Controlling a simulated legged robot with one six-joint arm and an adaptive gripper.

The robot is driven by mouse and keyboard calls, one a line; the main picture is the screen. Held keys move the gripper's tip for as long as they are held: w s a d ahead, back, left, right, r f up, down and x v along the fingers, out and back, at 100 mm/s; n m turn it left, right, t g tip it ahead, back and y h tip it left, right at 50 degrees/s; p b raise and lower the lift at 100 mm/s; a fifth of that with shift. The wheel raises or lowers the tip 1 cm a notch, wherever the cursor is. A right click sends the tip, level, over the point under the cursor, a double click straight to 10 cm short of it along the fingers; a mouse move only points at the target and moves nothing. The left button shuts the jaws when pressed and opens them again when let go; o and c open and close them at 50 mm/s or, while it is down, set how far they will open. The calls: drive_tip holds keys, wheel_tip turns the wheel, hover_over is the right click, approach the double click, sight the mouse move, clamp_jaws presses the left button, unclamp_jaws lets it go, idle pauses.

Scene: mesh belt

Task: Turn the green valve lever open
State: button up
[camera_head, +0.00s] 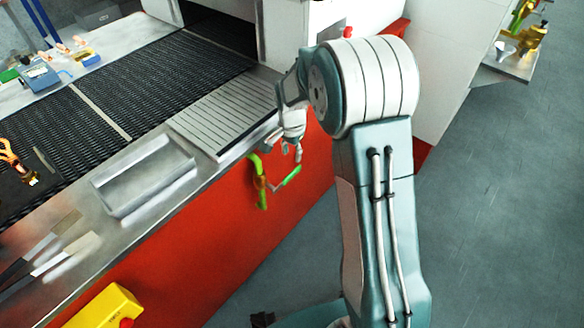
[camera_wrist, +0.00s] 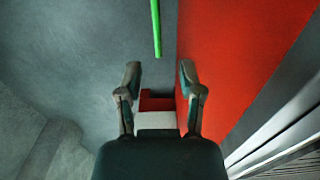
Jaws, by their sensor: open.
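In the wrist view the lever (camera_wrist: 156,28) is a thin green bar coming down from the top edge, ending short of my fingertips. My gripper (camera_head: 291,151) is just above the lever in the head view, close to the panel. In the wrist view my gripper (camera_wrist: 159,73) is open and empty, with the bar in line with the gap between the fingers. No contact with the lever shows.
The red panel (camera_wrist: 235,60) runs close along the right finger in the wrist view. The metal counter edge and slatted plate (camera_head: 222,115) lie beside my gripper. A metal tray (camera_head: 105,205) and a yellow box (camera_head: 105,308) are farther left. Grey floor to the right is open.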

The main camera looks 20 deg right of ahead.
sight(293, 171)
drive_tip(key=f, duration=0.5)
drive_tip(key=d+f, duration=0.1)
drive_tip(key=f, duration=0.2)
drive_tip(key=shift+f, duration=0.15)
drive_tip(key=shift+a+f, duration=0.1)
drive_tip(key=shift+f, duration=0.05)
drive_tip(key=shift+a, duration=0.25)
drive_tip(key=shift+d, duration=0.1)
clamp_jaws()
